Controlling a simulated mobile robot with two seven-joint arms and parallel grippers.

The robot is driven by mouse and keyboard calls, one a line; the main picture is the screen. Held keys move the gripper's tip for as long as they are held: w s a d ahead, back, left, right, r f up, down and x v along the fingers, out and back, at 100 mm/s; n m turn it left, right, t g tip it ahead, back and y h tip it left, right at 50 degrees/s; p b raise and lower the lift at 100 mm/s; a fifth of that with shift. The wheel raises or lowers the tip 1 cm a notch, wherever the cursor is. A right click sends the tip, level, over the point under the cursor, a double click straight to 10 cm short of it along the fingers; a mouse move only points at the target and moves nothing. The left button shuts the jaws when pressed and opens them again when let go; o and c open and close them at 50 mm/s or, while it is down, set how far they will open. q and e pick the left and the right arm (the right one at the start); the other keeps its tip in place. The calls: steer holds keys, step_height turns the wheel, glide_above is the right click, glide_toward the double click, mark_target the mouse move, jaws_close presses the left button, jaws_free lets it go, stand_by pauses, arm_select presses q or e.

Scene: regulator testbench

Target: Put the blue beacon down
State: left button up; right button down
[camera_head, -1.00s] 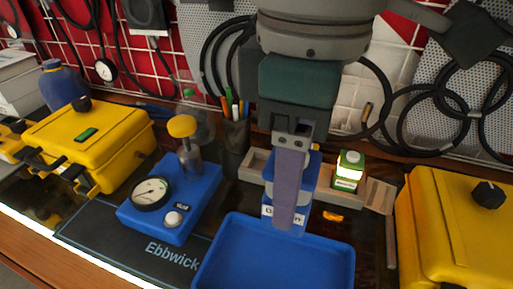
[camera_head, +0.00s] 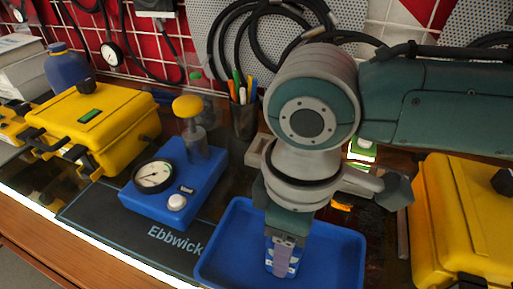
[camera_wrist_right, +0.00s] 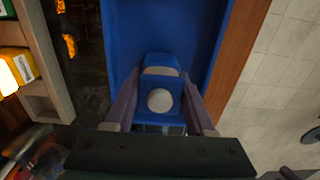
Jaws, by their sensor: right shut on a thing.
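The blue beacon (camera_wrist_right: 161,98), with a round pale button or cap, is between the fingers of my right gripper (camera_wrist_right: 160,105) in the right wrist view. The right gripper also shows in the head view (camera_head: 283,255), shut on the beacon and pointing down over the blue tray (camera_head: 225,255). Most of the beacon is hidden there by the fingers. I cannot tell whether its base touches the tray floor. My left gripper is not in view.
A green and white beacon with a lit band (camera_head: 361,150) stands behind my right arm by a wooden rack (camera_head: 257,150). A blue gauge unit (camera_head: 180,190) stands left of the tray. Yellow cases (camera_head: 90,125) (camera_head: 460,225) flank the bench. The tray around the beacon looks empty.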

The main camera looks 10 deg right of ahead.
steer(key=shift+c, duration=1.2)
jaws_free()
steer(key=shift+f, duration=0.1)
steer(key=shift+r, duration=0.35)
step_height(320, 180, up, 12)
steer(key=shift+f+p, duration=0.15)
steer(key=shift+p, duration=0.7)
steer(key=s+a+f+m+t+y, duration=0.2)
steer(key=s+a+f+m+y, duration=0.1)
steer(key=s+a+y, duration=0.15)
steer(key=s+d+f+m+t+h, duration=0.1)
steer(key=s+d+m+h, duration=0.3)
steer(key=d, duration=1)
steer(key=s+f+m, duration=0.1)
steer(key=s+m, duration=0.1)
steer(key=s, duration=0.1)
steer(key=shift+s+t, duration=0.3)
steer(key=shift+s, duration=0.05)
